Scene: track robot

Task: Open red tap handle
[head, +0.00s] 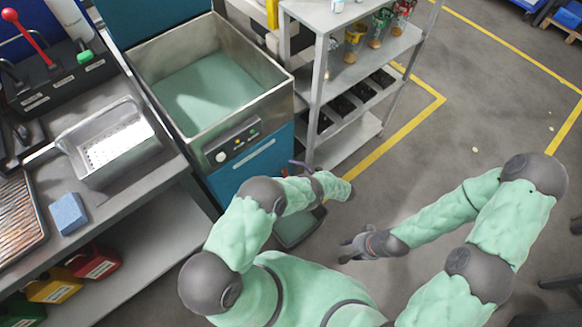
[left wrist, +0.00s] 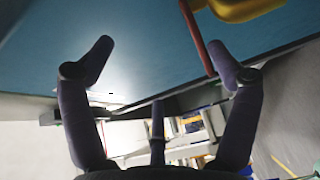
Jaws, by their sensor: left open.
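A thin red bar, which looks like the red tap handle (left wrist: 196,38), hangs in from the top of the left wrist view beside a yellow part (left wrist: 245,8). Nothing is held between the fingers. My right gripper (head: 347,249) hangs over the floor, away from the tank.
A blue-sided steel tank (head: 248,165) with greenish liquid stands in front of my left arm. A grey shelf rack (head: 345,75) is right of it. A counter with a metal basket (head: 112,145), blue sponge (head: 69,213) and red lever (head: 27,37) is at left.

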